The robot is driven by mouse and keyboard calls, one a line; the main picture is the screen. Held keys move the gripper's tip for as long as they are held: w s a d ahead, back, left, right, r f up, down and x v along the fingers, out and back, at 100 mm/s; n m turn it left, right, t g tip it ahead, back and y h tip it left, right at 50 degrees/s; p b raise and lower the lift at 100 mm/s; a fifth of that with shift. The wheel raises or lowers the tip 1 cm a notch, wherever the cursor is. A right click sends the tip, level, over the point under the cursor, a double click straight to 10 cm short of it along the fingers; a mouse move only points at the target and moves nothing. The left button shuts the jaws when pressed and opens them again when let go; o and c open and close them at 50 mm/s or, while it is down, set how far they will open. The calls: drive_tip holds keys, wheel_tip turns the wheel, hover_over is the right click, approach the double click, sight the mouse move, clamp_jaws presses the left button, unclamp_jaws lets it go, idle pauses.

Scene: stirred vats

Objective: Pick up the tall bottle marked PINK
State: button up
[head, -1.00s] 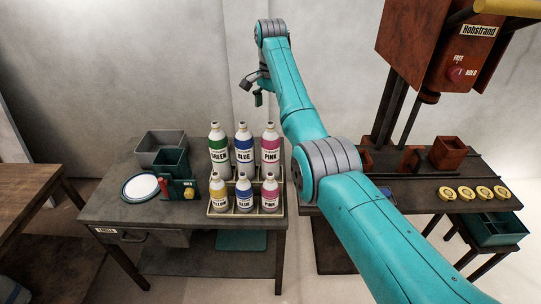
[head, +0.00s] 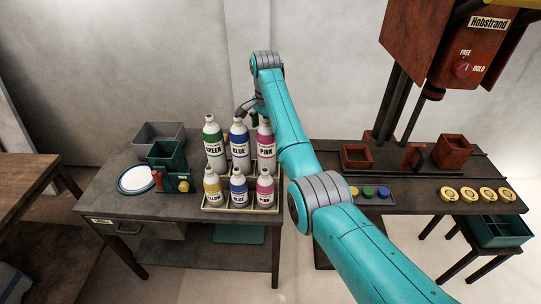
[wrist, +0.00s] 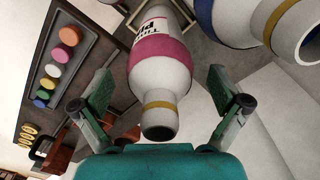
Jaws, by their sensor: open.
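The tall bottle marked PINK (head: 265,150) stands upright at the right end of the back row in the rack, partly covered by my arm in the head view. It is white with a pink band. In the wrist view the PINK bottle (wrist: 160,65) points its narrow neck toward my palm, and part of its label shows. My gripper (wrist: 160,88) is open, with one finger on each side of the bottle and a visible gap to each. In the head view my gripper (head: 249,110) is small and partly hidden just above and behind the back row.
The tall BLUE bottle (head: 238,146) stands close beside it, with the tall GREEN one (head: 214,146) further left. Short bottles (head: 238,188) fill the front row of the rack (head: 240,208). A strip of coloured caps (head: 368,192) lies on the right bench.

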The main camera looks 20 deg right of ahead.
clamp_jaws()
idle(0.4)
